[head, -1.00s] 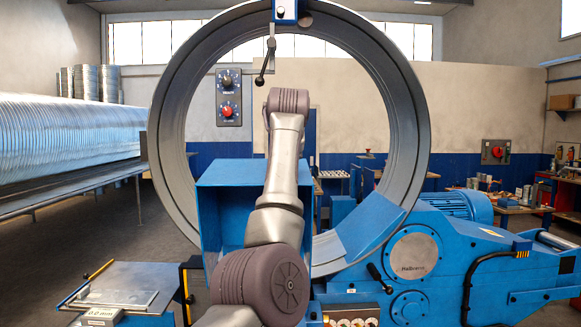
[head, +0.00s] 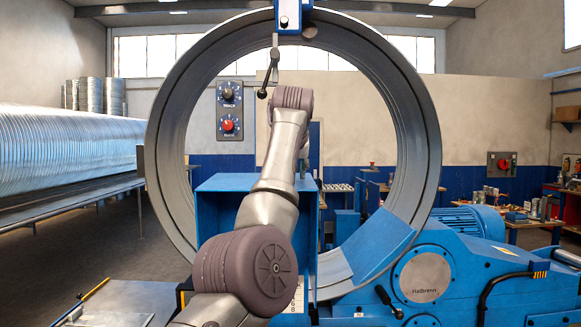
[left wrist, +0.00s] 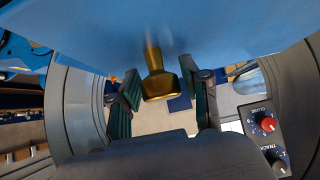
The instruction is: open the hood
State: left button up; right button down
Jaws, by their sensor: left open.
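A large blue sheet surface, which looks like the hood, fills the top of the left wrist view (left wrist: 220,40). A brass knob (left wrist: 157,83) stands out from it. My left gripper (left wrist: 162,88) is open, with one finger on each side of the knob and a gap visible to both. In the head view my left arm rises in front of a blue box-shaped housing (head: 215,225) inside the big ring; its gripper is hidden behind the arm there. I cannot tell for sure which blue panel in the head view bears the knob. My right gripper is in neither view.
The big grey ring (head: 428,150) surrounds the arm's upper part. A black-knobbed lever (head: 262,93) hangs from its top, close to the arm. A control panel (head: 229,110) shows through the ring.

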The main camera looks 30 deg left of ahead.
pick_arm(q)
jog(key=shift+o, duration=0.4)
jog(key=shift+w+a, duration=0.25)
jog(key=shift+w, duration=0.1)
jog(key=v, duration=1.2)
